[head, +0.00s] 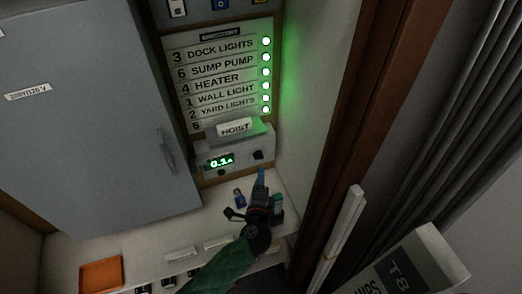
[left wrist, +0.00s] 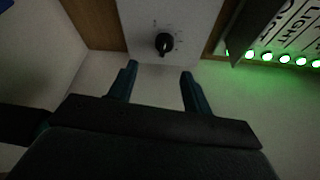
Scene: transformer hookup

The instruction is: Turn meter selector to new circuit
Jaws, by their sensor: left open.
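The meter (head: 232,157) is a pale box below the circuit list, with a green display (head: 219,161) that reads about 0.1 A. Its selector, a black knob (head: 258,155), sits right of the display. In the left wrist view the knob (left wrist: 164,43) lies ahead of the fingertips, with small marks around it. My left gripper (head: 262,178) is just below the knob. In the left wrist view the left gripper (left wrist: 158,75) is open, its two teal fingers apart and empty, not touching the knob. My right gripper is not in view.
The circuit list (head: 222,80) has several lit green lamps; a HOIST label (head: 235,127) sits above the meter. A blue padlock-like item (head: 239,198) and an orange tray (head: 101,274) lie on the shelf. A grey cabinet (head: 90,110) stands left; a brown post (head: 365,120) stands right.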

